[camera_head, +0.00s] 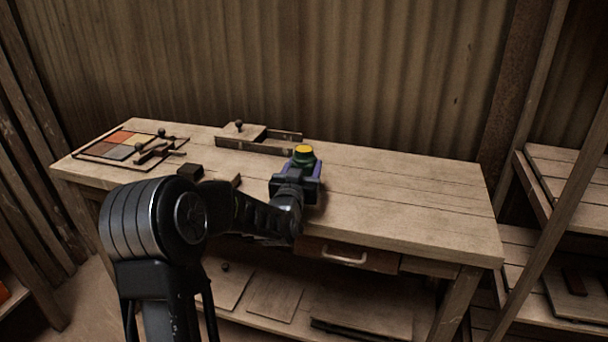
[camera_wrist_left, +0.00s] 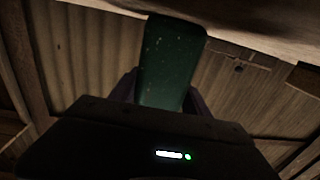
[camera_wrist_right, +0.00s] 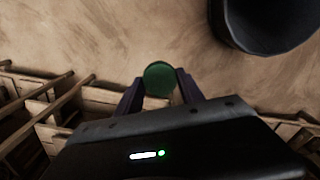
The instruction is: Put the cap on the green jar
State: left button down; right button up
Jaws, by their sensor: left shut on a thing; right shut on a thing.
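The green jar (camera_head: 305,161) stands upright at the bench, and its top shows yellow in the head view. My left gripper (camera_head: 303,170) is shut on it, with a purple finger on each side. The jar fills the middle of the left wrist view (camera_wrist_left: 168,65). I cannot tell whether the jar touches the bench top. My right gripper (camera_wrist_right: 159,88) shows only in the right wrist view. It is shut on a round green thing (camera_wrist_right: 159,77) that looks like the cap, with the floor behind it, away from the jar.
The wooden bench (camera_head: 420,195) has free room on its right half. A frame of coloured tiles (camera_head: 92,156) lies at its left end. A wooden block with a knob (camera_head: 245,136) stands at the back, and a small dark block (camera_head: 190,171) lies near the front. Shelves (camera_head: 575,170) stand right.

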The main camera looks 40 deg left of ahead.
aim_at(303, 149)
pick_arm(q)
jog(key=shift+r, duration=0.1)
notch_tip(303, 149, up, 10)
jog(key=shift+p, duration=0.6)
pick_arm(e)
jog(key=shift+r, duration=0.6)
pick_arm(q)
jog(key=c, duration=1.1)
grip_release()
grip_shut()
pick_arm(e)
jog(key=shift+a, duration=0.1)
